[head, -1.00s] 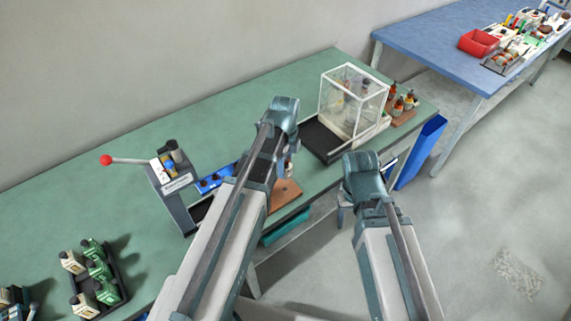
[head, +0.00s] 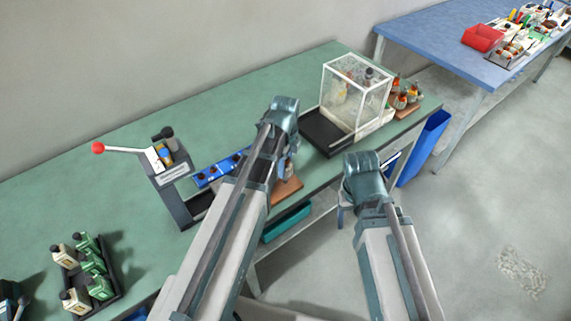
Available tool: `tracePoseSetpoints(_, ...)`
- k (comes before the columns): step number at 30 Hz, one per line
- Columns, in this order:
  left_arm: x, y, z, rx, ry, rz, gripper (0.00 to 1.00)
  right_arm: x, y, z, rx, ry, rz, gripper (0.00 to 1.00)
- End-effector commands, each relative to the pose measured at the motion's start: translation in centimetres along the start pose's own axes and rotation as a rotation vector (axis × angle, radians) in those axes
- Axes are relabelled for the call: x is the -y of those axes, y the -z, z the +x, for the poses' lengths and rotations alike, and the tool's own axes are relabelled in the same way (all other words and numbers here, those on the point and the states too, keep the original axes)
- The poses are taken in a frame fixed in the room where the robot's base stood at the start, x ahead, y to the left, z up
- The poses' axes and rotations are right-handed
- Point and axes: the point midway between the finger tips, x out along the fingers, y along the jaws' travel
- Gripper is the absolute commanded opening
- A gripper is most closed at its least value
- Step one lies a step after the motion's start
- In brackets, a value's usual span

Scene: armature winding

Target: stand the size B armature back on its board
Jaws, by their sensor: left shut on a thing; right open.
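My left gripper (head: 290,158) is largely hidden behind my own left arm, over the front part of the green bench. It is shut on a small greyish thing (head: 289,171), likely the armature, of which only a sliver shows. A brown wooden board (head: 287,191) lies just below it near the bench's front edge; whether the held thing touches it I cannot tell. My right gripper (head: 342,215) is open, mostly hidden under my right arm, off the bench's front edge. Other armatures with copper-orange windings (head: 402,98) stand on a brown board (head: 405,112) at the bench's far right.
A clear-walled box (head: 356,95) with a black base stands right of the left gripper. A blue rack (head: 218,170) and a grey press (head: 171,185) with a red-knobbed lever (head: 98,148) stand to its left. A black tray of bottles (head: 105,291) is at lower left.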

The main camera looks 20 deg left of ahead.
Motion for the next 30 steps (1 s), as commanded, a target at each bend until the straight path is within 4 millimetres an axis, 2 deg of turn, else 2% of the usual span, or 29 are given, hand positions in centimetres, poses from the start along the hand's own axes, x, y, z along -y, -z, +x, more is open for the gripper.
tracePoseSetpoints(30, 0.0, 0.0, 2.5, 0.000, 0.000, 0.000, 0.00, 0.2, 0.1, 2.5, 0.000, 0.000, 0.000, 0.66)
